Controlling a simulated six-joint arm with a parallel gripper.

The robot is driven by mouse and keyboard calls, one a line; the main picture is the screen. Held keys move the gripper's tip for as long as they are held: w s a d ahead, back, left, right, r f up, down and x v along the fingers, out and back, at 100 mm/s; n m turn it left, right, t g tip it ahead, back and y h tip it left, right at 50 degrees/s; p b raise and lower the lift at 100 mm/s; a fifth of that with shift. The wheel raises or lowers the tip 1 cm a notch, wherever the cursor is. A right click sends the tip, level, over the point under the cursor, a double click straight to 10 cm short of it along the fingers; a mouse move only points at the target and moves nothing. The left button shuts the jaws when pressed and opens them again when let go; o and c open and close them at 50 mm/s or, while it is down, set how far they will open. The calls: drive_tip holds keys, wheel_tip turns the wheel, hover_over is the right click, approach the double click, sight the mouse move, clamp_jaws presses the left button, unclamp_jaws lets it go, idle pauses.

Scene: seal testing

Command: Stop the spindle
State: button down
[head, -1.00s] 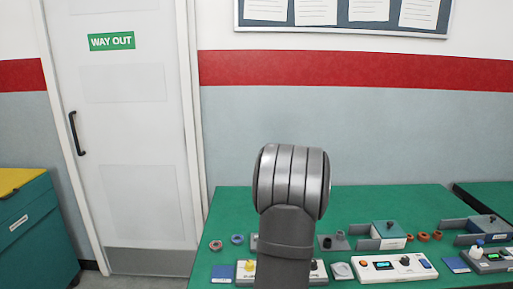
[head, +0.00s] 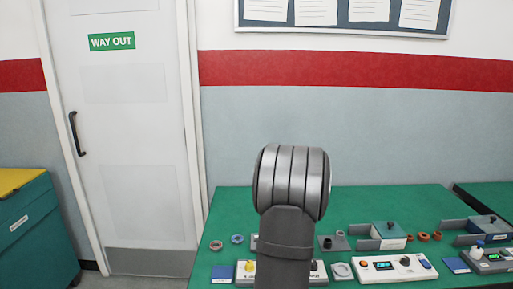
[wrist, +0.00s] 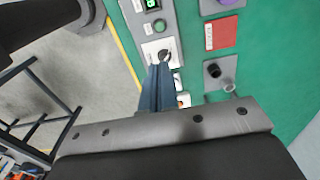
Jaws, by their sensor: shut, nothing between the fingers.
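In the wrist view my gripper (wrist: 159,68) is shut and empty, its two blue fingers together. Its tips are at a dark knob (wrist: 165,56) on a white plate of a grey control panel (wrist: 171,12). I cannot tell whether they touch it. The fingers hide part of the panel. In the head view my arm hides the gripper and most of the control box with a yellow knob (head: 249,267). No spindle can be made out clearly.
A white control box (head: 397,275) stands right of my arm on the green bench (head: 353,203). Fixtures and several rings (head: 424,237) lie behind it. In the wrist view a red card (wrist: 222,33) and a black post (wrist: 213,70) are right of the panel.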

idle(0.5)
wheel_tip(320, 180, down, 7)
drive_tip(key=a+n+t+h, duration=0.1)
drive_tip(key=n+t+h, duration=0.4)
drive_tip(key=n, duration=2.9)
drive_tip(key=shift+s+a+h, duration=0.15)
drive_tip(key=shift+s+h, duration=0.15)
drive_tip(key=shift+h, duration=0.9)
drive_tip(key=shift+f, duration=0.15)
drive_tip(key=shift+f, duration=4.35)
